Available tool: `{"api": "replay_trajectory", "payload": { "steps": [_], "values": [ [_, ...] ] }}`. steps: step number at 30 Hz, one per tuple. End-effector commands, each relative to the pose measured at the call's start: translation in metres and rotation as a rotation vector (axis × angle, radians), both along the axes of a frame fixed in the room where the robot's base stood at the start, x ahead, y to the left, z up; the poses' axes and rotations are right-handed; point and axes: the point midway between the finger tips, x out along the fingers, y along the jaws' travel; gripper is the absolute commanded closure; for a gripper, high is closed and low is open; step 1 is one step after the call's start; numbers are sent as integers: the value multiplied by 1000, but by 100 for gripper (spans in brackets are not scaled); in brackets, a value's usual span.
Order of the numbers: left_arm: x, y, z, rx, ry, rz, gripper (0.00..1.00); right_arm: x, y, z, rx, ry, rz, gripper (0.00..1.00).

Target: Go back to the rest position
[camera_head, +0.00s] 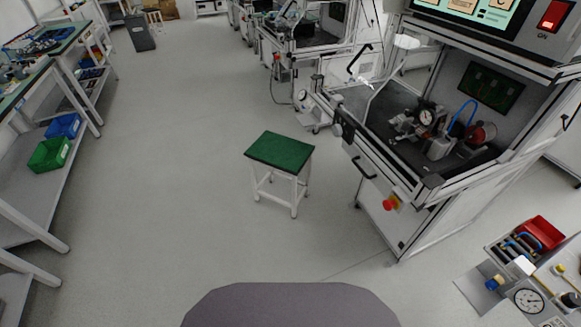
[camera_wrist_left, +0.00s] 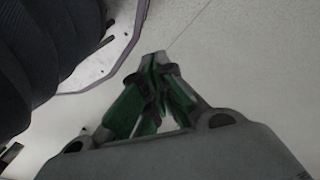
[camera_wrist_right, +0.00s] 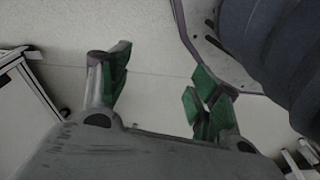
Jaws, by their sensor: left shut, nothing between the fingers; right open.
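My left gripper (camera_wrist_left: 160,62) shows in the left wrist view with its green-padded fingers together and nothing between them. It hangs above the bare pale floor, with dark and grey parts of my own body beside it at the left. My right gripper (camera_wrist_right: 160,75) shows in the right wrist view with its green-padded fingers wide apart and empty, also above the floor. Parts of my own body are close to it at the upper right. Neither gripper shows in the head view.
A stool with a green top (camera_head: 280,151) stands on open floor ahead. The test station (camera_head: 400,150) with a dial gauge (camera_head: 426,117) is at the right. A bench with a red bin (camera_head: 541,232) is at the lower right. Shelving with a green bin (camera_head: 49,155) lines the left.

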Motion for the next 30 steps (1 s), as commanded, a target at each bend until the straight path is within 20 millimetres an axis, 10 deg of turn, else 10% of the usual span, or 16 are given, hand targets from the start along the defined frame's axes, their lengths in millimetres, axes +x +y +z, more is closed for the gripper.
{"api": "replay_trajectory", "payload": {
  "steps": [30],
  "values": [
    [-92, 32, 3, 29, 30, -1, 100, -93, -32, 2, -29, 31, 0, 38]
  ]
}}
